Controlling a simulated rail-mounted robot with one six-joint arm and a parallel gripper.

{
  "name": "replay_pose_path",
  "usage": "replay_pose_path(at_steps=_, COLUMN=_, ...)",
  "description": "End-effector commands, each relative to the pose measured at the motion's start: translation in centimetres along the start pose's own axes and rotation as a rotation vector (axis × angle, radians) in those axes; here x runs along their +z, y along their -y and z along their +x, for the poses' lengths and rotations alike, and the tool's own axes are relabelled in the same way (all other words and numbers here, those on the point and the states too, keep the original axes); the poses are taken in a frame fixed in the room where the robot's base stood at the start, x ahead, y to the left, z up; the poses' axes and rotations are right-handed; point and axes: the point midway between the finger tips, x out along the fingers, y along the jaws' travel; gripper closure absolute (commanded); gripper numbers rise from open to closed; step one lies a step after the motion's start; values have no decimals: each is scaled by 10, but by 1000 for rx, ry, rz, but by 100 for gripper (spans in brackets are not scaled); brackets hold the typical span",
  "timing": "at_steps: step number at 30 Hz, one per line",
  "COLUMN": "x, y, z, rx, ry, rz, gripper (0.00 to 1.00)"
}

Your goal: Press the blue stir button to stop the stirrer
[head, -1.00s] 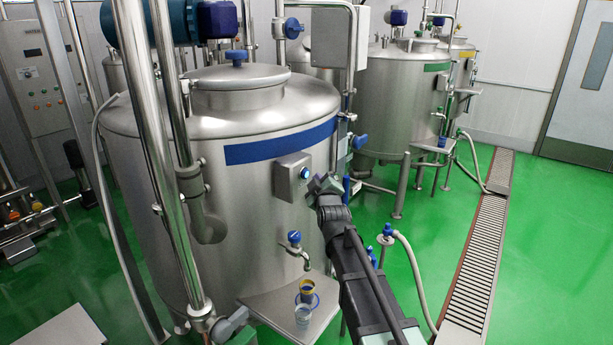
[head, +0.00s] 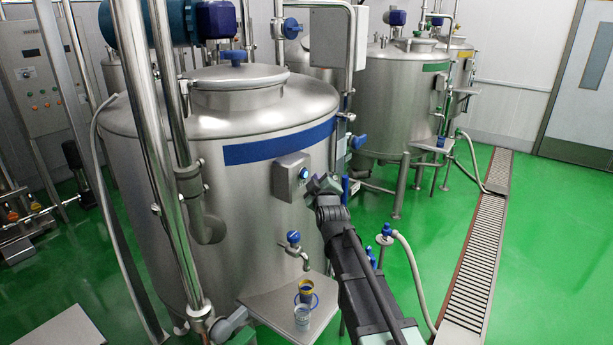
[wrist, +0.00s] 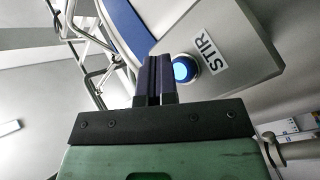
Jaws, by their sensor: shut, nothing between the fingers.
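The blue stir button (head: 304,172) sits on a grey box (head: 289,178) on the front of the large steel tank (head: 250,206) with the blue band. In the wrist view the button (wrist: 183,70) glows light blue inside a dark ring, next to a label reading STIR (wrist: 208,54). My gripper (wrist: 154,62) is shut and empty. Its fingertips appear beside the button's left edge in the wrist view; I cannot tell whether they touch it. In the head view my gripper (head: 317,183) is just right of the box. The stirrer itself is hidden inside the closed tank.
Vertical pipes stand to the left. A blue-handled valve (head: 358,141) is right of the tank.

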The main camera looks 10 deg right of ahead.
Motion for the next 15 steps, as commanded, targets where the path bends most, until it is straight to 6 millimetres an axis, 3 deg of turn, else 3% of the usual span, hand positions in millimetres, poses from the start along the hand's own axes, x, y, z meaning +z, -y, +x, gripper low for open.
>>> replay_pose_path(at_steps=15, x=-4, y=4, z=6, rx=0, ry=-1, rz=0, gripper=100)
